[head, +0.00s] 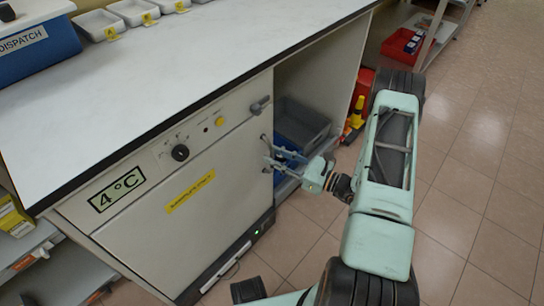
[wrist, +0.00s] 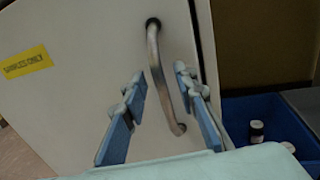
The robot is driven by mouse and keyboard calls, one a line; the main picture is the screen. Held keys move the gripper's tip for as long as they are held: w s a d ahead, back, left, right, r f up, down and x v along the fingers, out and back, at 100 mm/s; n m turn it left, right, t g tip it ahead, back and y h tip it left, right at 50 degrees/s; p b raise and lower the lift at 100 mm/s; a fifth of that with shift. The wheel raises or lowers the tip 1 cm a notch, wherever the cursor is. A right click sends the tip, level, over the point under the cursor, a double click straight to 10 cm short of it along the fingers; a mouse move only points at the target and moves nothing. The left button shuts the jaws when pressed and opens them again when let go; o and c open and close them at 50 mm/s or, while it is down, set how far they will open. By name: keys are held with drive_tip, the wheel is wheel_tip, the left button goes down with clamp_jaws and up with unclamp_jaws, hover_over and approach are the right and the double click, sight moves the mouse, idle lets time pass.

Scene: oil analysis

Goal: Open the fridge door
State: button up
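The white fridge (head: 150,160) stands under the counter, with a green "4 °C" label and a yellow strip on its front. Its door (head: 220,205) looks shut. The curved metal door handle (head: 265,143) is near the door's right edge and also shows in the wrist view (wrist: 158,75), running steeply down the door. My gripper (head: 272,159) is at the handle. In the wrist view my gripper (wrist: 160,82) is open, with one blue-padded finger on each side of the handle and gaps visible between. Whether the fingertips touch the door cannot be told.
The white counter (head: 190,62) overhangs the fridge. Right of the fridge, an open bay holds a grey crate (head: 303,122) and a blue bin (wrist: 250,108) with small bottles. A red crate (head: 402,45) sits on a shelf at the back. Tiled floor (head: 480,160) is clear at right.

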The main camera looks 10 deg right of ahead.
drive_tip(key=shift+w+a, duration=0.45)
drive_tip(key=shift+a, duration=0.05)
clamp_jaws()
